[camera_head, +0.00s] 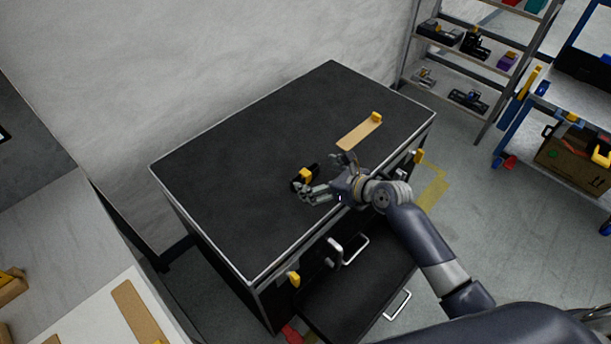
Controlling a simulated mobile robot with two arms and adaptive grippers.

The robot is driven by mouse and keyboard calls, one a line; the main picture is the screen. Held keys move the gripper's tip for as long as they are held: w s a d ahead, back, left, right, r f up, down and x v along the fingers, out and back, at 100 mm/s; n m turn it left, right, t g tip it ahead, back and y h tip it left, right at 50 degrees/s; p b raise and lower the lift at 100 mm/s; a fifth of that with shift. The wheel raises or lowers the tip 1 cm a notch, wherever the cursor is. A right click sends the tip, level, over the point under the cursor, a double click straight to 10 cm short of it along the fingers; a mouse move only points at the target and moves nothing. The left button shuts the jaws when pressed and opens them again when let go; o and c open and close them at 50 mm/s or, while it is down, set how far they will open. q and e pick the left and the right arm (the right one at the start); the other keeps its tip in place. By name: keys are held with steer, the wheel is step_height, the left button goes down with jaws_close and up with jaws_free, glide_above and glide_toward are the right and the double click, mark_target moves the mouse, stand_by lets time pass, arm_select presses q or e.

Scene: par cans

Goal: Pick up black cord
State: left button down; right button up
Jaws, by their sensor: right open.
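A small black item with a yellow part (300,182) lies on the black top of the workbench (225,190), near the middle. It may be the black cord, but it is too small to tell. My right gripper (322,177) is open just to the right of this item, with its fingers pointing toward it. One finger is close to the item's lower side; I cannot tell whether they touch. My left gripper is out of view.
A tan strip with a yellow block (360,132) lies behind the gripper on the bench. An open drawer (350,295) juts from the bench front. Shelves with tools (470,60) stand at the back right. The bench's left half is clear.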

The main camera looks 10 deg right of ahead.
mark_target(308, 174)
steer(key=shift+a+x, duration=0.25)
steer(key=shift+x, duration=2.1)
steer(key=shift+r, duration=0.15)
steer(key=c, duration=1)
